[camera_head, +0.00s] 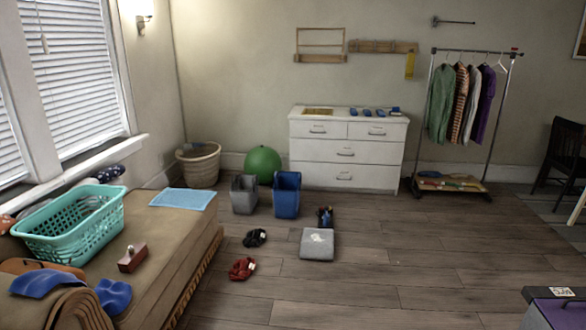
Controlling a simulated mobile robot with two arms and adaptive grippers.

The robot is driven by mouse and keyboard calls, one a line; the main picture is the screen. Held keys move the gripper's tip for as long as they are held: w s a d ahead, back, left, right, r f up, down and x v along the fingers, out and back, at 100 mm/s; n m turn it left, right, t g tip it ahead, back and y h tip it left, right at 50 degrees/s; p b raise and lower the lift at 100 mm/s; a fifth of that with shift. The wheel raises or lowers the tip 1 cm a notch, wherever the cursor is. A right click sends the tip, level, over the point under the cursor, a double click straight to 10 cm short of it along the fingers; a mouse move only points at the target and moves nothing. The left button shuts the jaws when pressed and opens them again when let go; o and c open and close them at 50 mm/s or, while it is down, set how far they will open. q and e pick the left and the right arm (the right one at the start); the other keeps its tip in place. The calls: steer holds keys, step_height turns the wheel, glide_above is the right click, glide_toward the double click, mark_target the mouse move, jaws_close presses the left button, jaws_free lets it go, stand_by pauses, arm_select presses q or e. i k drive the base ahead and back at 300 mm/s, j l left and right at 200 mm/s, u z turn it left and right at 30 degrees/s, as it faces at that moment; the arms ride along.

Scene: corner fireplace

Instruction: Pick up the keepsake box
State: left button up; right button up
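No thing in view is plainly marked as the keepsake box. A small reddish-brown block-like object (132,258) with a knob on top sits on the tan couch seat (165,235) at the left. A flat grey box-like object (317,246) with a small white item on it lies on the floor near the middle. A dark-edged purple object (560,314) with a white label is cut off at the bottom right corner. I cannot tell which of these, if any, is the keepsake box. Neither of my grippers shows in the head view.
A teal laundry basket (72,226) stands on the couch. Grey (244,195) and blue (286,196) bins, a green ball (263,163) and a white dresser (345,166) are farther back. Red shoes (242,269) and dark shoes (255,238) lie on the floor. The right-centre floor is clear.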

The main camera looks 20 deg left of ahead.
mark_target(128, 262)
steer(key=i+j+u, duration=0.15)
steer(key=i+u, duration=0.65)
steer(key=i+l+u, duration=0.2)
steer(key=i+u, duration=0.2)
steer(key=i, duration=0.15)
steer(key=i+l+u, duration=0.25)
steer(key=i+u, duration=0.15)
steer(key=i, duration=0.05)
